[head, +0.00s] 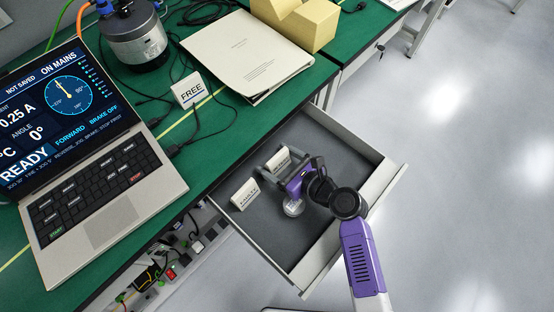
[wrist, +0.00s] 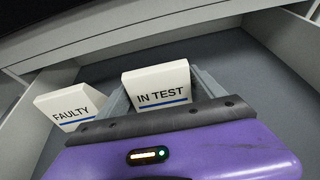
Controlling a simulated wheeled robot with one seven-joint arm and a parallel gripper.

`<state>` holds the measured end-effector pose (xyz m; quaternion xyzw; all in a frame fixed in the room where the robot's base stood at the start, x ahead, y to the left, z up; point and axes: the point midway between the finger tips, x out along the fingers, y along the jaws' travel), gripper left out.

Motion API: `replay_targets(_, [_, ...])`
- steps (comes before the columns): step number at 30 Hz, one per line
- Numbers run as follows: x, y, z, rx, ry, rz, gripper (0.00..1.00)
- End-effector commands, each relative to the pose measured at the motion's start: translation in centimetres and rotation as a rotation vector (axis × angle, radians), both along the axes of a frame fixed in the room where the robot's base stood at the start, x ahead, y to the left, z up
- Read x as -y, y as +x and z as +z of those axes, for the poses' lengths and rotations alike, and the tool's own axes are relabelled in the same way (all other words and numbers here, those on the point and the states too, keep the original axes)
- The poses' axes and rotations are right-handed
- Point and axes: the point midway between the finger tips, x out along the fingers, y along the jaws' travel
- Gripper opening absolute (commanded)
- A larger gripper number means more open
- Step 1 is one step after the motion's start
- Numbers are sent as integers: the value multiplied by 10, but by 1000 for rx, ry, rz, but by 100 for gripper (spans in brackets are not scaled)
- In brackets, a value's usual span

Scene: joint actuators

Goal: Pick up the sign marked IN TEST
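The IN TEST sign (wrist: 158,88), a small white tent card with black letters and a blue line, stands in the open drawer. In the head view it shows as a small white card (head: 283,157) beside my gripper. My gripper (head: 284,162) is down in the drawer, its grey fingers apart on either side of the sign. The wrist view shows the fingers (wrist: 160,92) left and right of the sign; close contact is hard to judge. The FAULTY sign (wrist: 66,108) stands just left of it, also in the head view (head: 245,194).
The drawer (head: 376,190) has raised walls around my gripper. A clear round object (head: 294,207) lies under my wrist. The FREE sign (head: 188,91), a laptop (head: 110,212), papers (head: 245,52) and a yellow block (head: 298,22) are on the green bench. Floor at right is clear.

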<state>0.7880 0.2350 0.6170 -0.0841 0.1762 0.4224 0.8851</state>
Motion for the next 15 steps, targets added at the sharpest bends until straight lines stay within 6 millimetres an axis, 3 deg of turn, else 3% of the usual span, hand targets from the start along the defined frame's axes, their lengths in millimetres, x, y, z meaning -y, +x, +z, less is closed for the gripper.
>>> replay_targets(1, [0,0,0,0,0,0,66])
replay_targets(7, [0,0,0,0,0,0,28])
replay_targets(15, [0,0,1,0,0,0,28])
